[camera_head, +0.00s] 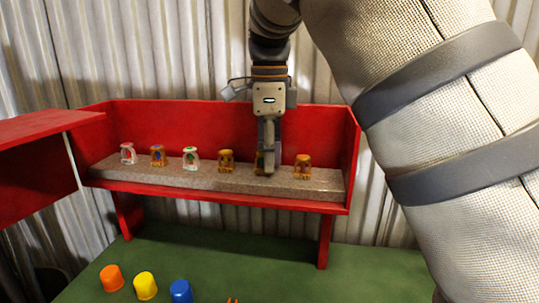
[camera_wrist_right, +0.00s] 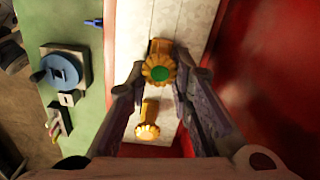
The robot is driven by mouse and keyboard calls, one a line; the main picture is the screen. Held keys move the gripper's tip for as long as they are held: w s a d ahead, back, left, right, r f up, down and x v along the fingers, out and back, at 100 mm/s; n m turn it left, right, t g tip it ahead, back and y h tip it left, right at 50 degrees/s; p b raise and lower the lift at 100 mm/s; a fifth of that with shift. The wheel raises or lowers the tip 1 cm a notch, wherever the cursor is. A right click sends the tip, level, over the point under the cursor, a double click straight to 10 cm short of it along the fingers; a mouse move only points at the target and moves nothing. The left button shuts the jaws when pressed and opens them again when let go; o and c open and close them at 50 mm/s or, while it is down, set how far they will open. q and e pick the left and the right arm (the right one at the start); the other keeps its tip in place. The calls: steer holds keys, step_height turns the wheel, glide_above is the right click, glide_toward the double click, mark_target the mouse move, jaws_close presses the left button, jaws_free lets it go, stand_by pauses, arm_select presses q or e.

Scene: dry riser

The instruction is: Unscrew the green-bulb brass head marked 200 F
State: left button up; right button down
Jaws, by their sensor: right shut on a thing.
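My right gripper (camera_head: 267,172) reaches down from above to the shelf in the red cabinet. It is shut on a brass head with a green centre (camera_wrist_right: 158,70), which shows between the fingertips in the right wrist view. In the head view the fingers mostly hide this head (camera_head: 259,163). It is at the shelf, fifth from the left in the row. No 200 F marking is readable. Another brass head (camera_wrist_right: 147,126) with a pale yellow centre stands beside it. My left gripper is not in view.
The red cabinet (camera_head: 225,125) has an open door (camera_head: 35,160) at left. Brass heads stand close on both sides (camera_head: 226,160) (camera_head: 302,167); white ones (camera_head: 190,157) stand further left. Orange (camera_head: 112,278), yellow (camera_head: 145,285) and blue (camera_head: 181,291) caps sit on the green surface (camera_head: 270,280).

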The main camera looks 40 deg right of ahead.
steer(key=shift+r, duration=1.5)
steer(key=shift+r, duration=2.5)
